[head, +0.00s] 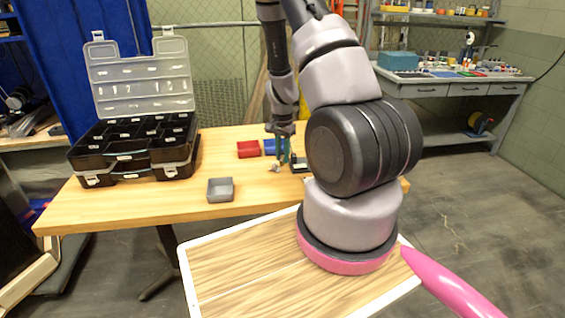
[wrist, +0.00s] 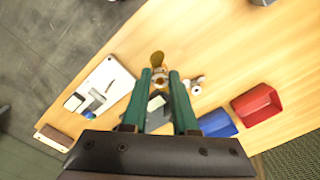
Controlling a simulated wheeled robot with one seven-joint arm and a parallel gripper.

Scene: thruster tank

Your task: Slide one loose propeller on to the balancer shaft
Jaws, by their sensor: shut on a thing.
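My gripper (wrist: 160,76) has green fingers closed on a small brass-coloured propeller (wrist: 157,59), which sticks out past the fingertips over the bench. A pale grey propeller (wrist: 195,86) lies on the bench just right of the fingertips in the wrist view. In the head view my gripper (head: 281,152) points down over the bench, and a small pale propeller (head: 275,168) shows near its tips. A dark item (wrist: 157,104) shows between the fingers, partly hidden; I cannot tell if it is the balancer. The balancer shaft cannot be made out clearly.
A red bin (wrist: 257,104) and a blue bin (wrist: 217,124) stand close to the gripper. A white board with small items (wrist: 100,86) lies to the left in the wrist view. A grey bin (head: 220,190) and an open black organiser case (head: 134,150) stand on the bench (head: 110,207).

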